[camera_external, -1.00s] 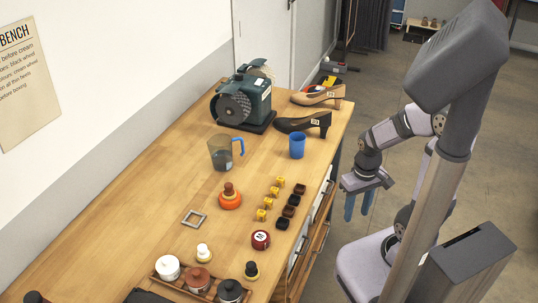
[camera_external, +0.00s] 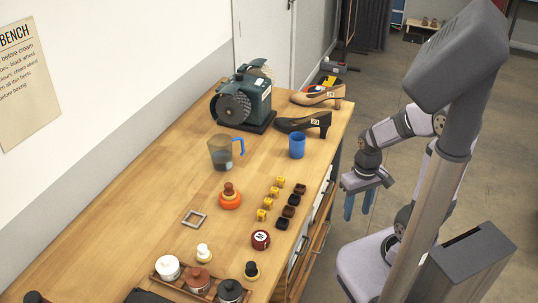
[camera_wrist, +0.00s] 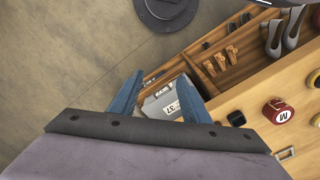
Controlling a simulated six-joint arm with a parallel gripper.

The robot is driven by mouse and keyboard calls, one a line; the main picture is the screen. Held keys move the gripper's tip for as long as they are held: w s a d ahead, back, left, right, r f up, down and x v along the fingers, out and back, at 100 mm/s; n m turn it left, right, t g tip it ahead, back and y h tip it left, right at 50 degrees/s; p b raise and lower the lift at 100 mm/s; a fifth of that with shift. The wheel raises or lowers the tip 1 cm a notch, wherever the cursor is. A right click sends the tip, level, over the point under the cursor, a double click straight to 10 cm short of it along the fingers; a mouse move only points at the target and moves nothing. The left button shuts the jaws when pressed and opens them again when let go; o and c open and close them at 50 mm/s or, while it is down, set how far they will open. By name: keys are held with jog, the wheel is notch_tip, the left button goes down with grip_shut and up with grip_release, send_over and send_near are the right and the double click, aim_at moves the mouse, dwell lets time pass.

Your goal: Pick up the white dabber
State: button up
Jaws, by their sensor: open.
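The white dabber (camera_external: 203,252) stands upright on the bench near its front, just behind the tray of jars; it has a white knob and a pale yellowish base. A similar black dabber (camera_external: 251,270) stands to its right. My gripper (camera_external: 358,205) hangs over the floor beyond the bench's right edge, well away from the white dabber, with its blue fingers pointing down. In the wrist view the two blue fingers (camera_wrist: 158,95) are apart with nothing held between them. I cannot make out the white dabber in the wrist view.
The wooden tray (camera_external: 156,276) holds white, brown and black jars. A red tin (camera_external: 261,239), a square metal frame (camera_external: 194,218), an orange stacked item (camera_external: 229,197) and several small yellow and dark blocks lie nearby. Open drawers (camera_wrist: 215,58) jut from the bench side under my gripper.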

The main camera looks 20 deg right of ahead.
notch_tip(320, 180, up, 5)
jog(key=w+a+n+t+y, duration=0.15)
jog(key=w+a, duration=0.25)
jog(key=a, duration=0.6)
jog(key=w+a+n+t+y, duration=0.15)
jog(key=w+a, duration=0.25)
jog(key=a, duration=0.7)
jog(key=w+a+n+t+y, duration=0.1)
jog(key=w+a+t+y, duration=0.15)
jog(key=a, duration=0.75)
jog(key=s+a+t, duration=0.4)
jog(key=a, duration=0.8)
jog(key=t, duration=0.3)
send_near(203, 248)
jog(key=w, duration=0.1)
jog(key=w+a, duration=0.1)
jog(key=shift+w+a+f+n+h, duration=0.2)
jog(key=shift+w+a+n+h, duration=0.05)
jog(key=shift+w+a+n, duration=0.05)
jog(key=shift+f+p, duration=0.3)
jog(key=shift+f, duration=0.2)
jog(key=shift+p+x, duration=1.2)
jog(key=shift+x, duration=2.45)
jog(key=shift+w+d+r, duration=0.1)
jog(key=shift+d+r, duration=0.05)
